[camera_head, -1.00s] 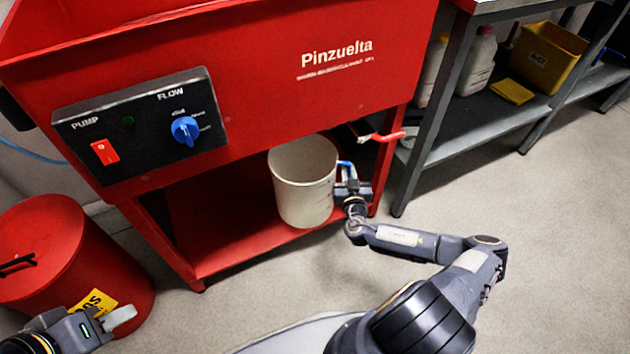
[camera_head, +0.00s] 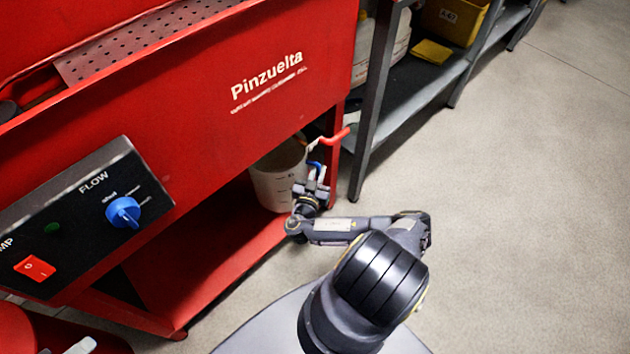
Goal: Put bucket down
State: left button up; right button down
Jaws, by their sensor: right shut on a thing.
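A whitish bucket (camera_head: 278,182) with measuring marks is under the red Pinzuelta machine (camera_head: 215,125), at its right end. The machine body hides the bucket's upper left part. The bucket looks upright, with its base at the red lower shelf (camera_head: 205,258); I cannot tell whether it rests there. My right gripper (camera_head: 313,184) is shut on the bucket at its right side, beside a small blue part. Only a pale fingertip of my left gripper (camera_head: 80,346) shows at the bottom left edge, so its opening is unclear.
A grey rack (camera_head: 425,85) with jugs and a yellow bin (camera_head: 455,18) stands to the right. A control panel (camera_head: 85,215) is on the machine's front. The floor at right is clear.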

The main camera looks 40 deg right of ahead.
jog(key=shift+f+b, duration=0.65)
jog(key=shift+f, duration=1.15)
jog(key=shift+f, duration=0.2)
jog(key=c, duration=1.4)
grip_release()
jog(key=shift+r, duration=0.1)
